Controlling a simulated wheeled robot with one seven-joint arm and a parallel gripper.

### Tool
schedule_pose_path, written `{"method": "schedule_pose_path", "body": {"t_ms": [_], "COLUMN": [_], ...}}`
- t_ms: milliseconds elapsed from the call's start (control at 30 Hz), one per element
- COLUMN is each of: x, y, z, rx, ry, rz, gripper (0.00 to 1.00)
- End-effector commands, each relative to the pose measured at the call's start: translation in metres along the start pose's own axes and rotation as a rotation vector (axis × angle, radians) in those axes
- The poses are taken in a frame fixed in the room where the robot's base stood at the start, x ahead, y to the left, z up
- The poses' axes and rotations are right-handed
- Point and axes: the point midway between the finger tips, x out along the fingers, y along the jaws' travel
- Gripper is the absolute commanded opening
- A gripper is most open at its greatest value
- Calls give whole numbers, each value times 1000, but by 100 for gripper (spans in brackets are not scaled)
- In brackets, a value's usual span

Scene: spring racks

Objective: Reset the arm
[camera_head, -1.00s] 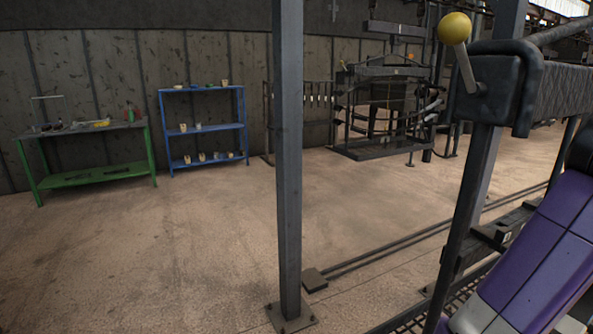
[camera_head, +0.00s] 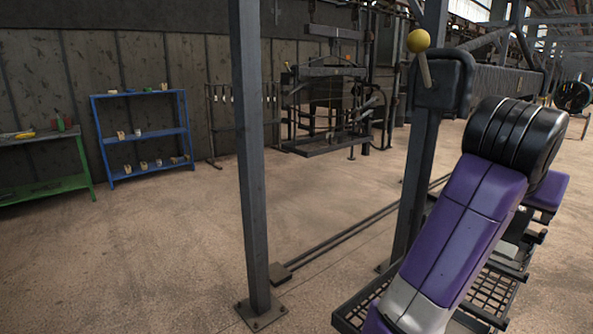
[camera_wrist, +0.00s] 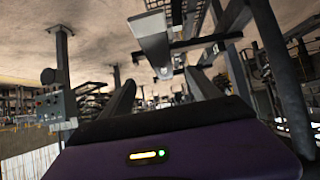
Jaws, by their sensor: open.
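My arm shows in the head view as purple and black links at the right, slanting up from the bottom edge. My gripper (camera_wrist: 160,80) shows in the wrist view, with its two dark fingers apart and nothing between them. Its purple and black body with a small lit indicator fills the bottom of that view. I cannot make out the gripper's fingers in the head view.
A grey post (camera_head: 252,170) and a dark frame with a yellow-knobbed lever (camera_head: 418,42) stand close by. A blue shelf (camera_head: 140,134) with small items and a green table (camera_head: 45,188) are along the wall. A dark rack (camera_head: 325,105) stands further back. Open floor lies between.

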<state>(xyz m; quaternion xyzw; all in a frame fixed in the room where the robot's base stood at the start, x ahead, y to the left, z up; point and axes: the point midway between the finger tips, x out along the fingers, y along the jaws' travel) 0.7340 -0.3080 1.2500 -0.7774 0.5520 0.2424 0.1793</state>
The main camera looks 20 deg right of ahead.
Motion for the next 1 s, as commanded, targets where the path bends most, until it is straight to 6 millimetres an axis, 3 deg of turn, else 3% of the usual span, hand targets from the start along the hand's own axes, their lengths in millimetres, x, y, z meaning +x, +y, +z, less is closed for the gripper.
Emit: {"method": "schedule_pose_path", "body": {"t_ms": [367,633,833,1000], "x": [-10,-28,-45,-61], "y": [-10,-33,-63,-94], "z": [-53,-85,-80,-46], "rx": [18,-30,-121,-224], "ry": [226,493,716,893], "rz": [-55,-126,-214,-334], "gripper": [71,71,71,71]}}
